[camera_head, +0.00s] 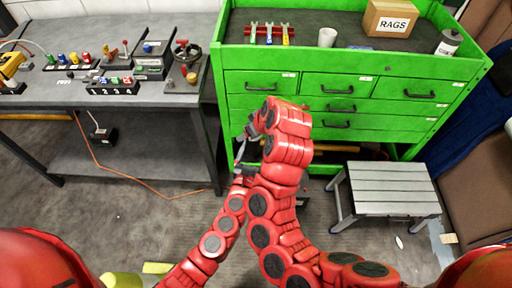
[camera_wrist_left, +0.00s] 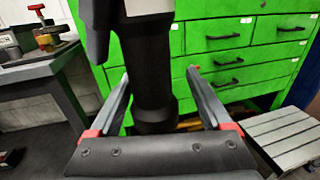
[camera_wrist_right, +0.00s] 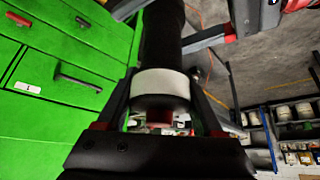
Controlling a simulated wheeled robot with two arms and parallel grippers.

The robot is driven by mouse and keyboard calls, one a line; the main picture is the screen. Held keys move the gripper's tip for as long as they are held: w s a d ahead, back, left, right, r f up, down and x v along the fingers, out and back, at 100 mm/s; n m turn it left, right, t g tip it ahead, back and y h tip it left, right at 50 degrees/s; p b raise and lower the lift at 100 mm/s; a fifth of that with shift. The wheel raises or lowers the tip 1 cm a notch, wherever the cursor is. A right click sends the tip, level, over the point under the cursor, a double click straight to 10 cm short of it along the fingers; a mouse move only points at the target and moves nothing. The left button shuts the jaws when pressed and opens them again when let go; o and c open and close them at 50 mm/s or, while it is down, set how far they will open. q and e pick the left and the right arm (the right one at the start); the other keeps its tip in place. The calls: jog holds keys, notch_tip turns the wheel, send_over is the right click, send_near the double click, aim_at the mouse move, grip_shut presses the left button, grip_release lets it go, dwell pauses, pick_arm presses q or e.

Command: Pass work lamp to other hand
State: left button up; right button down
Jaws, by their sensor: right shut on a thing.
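The work lamp, a black cylinder with a pale band, runs between both grippers. In the left wrist view its dark body (camera_wrist_left: 152,75) stands between the fingers of my left gripper (camera_wrist_left: 160,98), which are open with a visible gap on each side. In the right wrist view the lamp's white band (camera_wrist_right: 160,82) and black body lie between the fingers of my right gripper (camera_wrist_right: 163,108), which is shut on it. In the head view my arms hide most of the lamp, and the grippers are close together.
A green tool cabinet (camera_head: 350,84) stands ahead, with a cup (camera_head: 327,37) and RAGS box (camera_head: 391,18) on top. A grey step stool (camera_head: 392,188) is at right. A workbench (camera_head: 170,98) with small parts is at left. An orange cord (camera_head: 130,176) crosses the floor.

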pick_arm(q)
jog(key=shift+d+r, duration=0.1)
jog(key=shift+d, duration=0.05)
grip_shut()
pick_arm(e)
jog(key=shift+a, duration=0.15)
grip_release()
jog(key=shift+r, duration=0.1)
